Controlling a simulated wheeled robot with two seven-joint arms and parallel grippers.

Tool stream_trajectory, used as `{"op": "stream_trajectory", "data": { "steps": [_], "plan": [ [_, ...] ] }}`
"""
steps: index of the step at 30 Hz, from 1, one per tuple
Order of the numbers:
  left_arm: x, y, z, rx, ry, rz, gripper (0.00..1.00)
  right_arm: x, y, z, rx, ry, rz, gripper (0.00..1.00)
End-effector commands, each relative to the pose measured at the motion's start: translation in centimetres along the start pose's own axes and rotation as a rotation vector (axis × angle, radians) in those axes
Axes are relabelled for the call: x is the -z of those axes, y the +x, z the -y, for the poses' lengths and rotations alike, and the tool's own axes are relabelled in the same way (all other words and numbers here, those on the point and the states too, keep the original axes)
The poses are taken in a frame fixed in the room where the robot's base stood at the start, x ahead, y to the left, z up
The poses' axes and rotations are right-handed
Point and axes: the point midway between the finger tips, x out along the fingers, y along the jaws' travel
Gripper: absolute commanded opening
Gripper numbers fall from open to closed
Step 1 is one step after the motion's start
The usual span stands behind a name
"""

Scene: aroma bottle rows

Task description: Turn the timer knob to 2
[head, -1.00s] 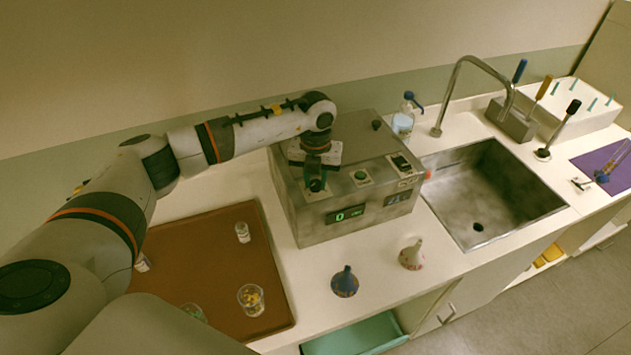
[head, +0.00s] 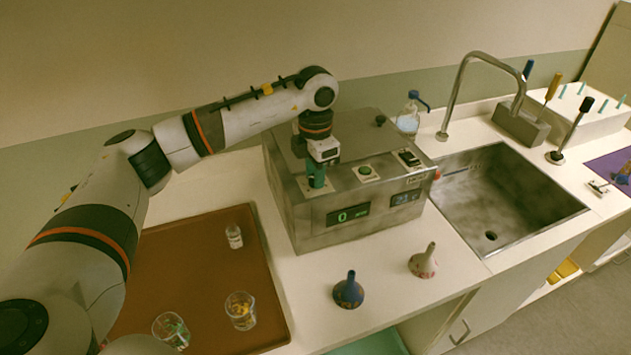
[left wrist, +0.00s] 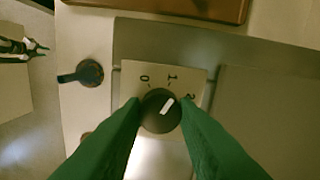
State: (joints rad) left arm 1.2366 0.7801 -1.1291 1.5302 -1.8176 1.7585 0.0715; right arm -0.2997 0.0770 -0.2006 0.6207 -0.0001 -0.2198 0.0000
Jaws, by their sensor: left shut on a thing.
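The timer knob (left wrist: 155,121) is a dark round knob with a white pointer line, on a pale plate marked 0, 1 and 2 in the left wrist view. The pointer slants up and right, between the 1 and the 2, closer to the 1. My left gripper (head: 317,182) is shut on the knob, its green fingers on either side of it. In the head view the gripper hides the knob on top of the grey metal machine (head: 350,238). The machine's green display (head: 348,215) reads 0.
A green button (head: 365,171) and a dark switch (head: 409,158) sit right of the gripper. A brown tray (head: 205,275) with glasses is left, a sink (head: 500,205) right.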

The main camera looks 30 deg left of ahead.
Motion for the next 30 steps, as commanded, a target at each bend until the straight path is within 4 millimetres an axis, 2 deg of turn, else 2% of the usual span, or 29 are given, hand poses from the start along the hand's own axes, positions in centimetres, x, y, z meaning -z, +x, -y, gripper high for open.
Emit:
{"op": "stream_trajectory", "data": {
  "steps": [1, 12, 21, 30],
  "plan": [
    [0.1, 0.2, 0.1, 0.004, 0.043, -0.006, 0.04, 0.1, 0.9, 0.0, 0.000, 0.000, 0.000, 0.36],
    [0.1, 0.0, 0.1, 0.004, 0.382, -0.006, 0.04, 0.3, 3.6, 0.0, 0.001, 0.001, -0.001, 0.36],
    [0.1, -0.2, 0.2, 0.006, 0.581, -0.006, 0.04, 0.5, 4.8, 0.2, 0.004, 0.000, -0.002, 0.36],
    [0.1, -0.3, 0.2, 0.006, 0.675, -0.006, 0.04, 0.6, 5.2, 0.3, 0.005, -0.001, -0.002, 0.36]
  ]
}}
